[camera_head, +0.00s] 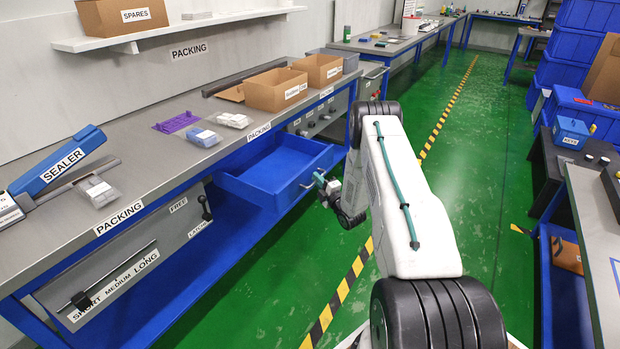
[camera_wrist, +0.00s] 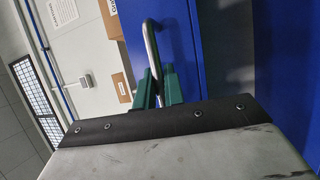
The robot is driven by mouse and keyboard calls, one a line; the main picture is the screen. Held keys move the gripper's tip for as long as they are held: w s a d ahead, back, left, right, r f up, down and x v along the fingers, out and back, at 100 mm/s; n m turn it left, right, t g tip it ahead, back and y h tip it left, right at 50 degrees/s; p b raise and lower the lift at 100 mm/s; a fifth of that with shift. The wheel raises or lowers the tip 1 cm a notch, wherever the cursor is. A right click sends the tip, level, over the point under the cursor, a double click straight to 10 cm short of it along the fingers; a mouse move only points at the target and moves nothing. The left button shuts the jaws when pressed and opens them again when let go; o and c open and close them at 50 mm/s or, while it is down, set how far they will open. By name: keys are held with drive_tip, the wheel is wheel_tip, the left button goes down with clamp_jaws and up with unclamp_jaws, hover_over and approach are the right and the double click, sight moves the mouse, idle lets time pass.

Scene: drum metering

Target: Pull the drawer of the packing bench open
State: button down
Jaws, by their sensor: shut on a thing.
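The blue drawer (camera_head: 270,173) of the packing bench (camera_head: 150,170) stands out from under the bench top, and its empty inside shows. My gripper (camera_head: 320,182) is at the drawer's front, with its green fingers shut on the drawer's handle. In the wrist view the metal bar handle (camera_wrist: 153,48) runs down between the green fingers of my gripper (camera_wrist: 157,86), and the blue drawer front (camera_wrist: 195,50) is beside it. In the head view the handle is mostly hidden by the gripper.
On the bench top are a blue sealer (camera_head: 60,165), a purple mat (camera_head: 177,122), small packs (camera_head: 203,137) and open cardboard boxes (camera_head: 276,90). A dark table (camera_head: 555,165) stands at the right.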

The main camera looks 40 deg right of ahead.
drive_tip(key=shift+s+d, duration=0.2)
drive_tip(key=shift+d, duration=0.05)
drive_tip(key=shift+a, duration=0.1)
drive_tip(key=c, duration=1.8)
unclamp_jaws()
drive_tip(key=shift+w, duration=0.1)
drive_tip(key=shift+a, duration=0.1)
drive_tip(key=s, duration=0.2)
drive_tip(key=s+f, duration=0.1)
drive_tip(key=s, duration=0.4)
drive_tip(key=shift+s+a+f, duration=0.15)
drive_tip(key=shift+s+f, duration=0.05)
drive_tip(key=shift+s, duration=0.15)
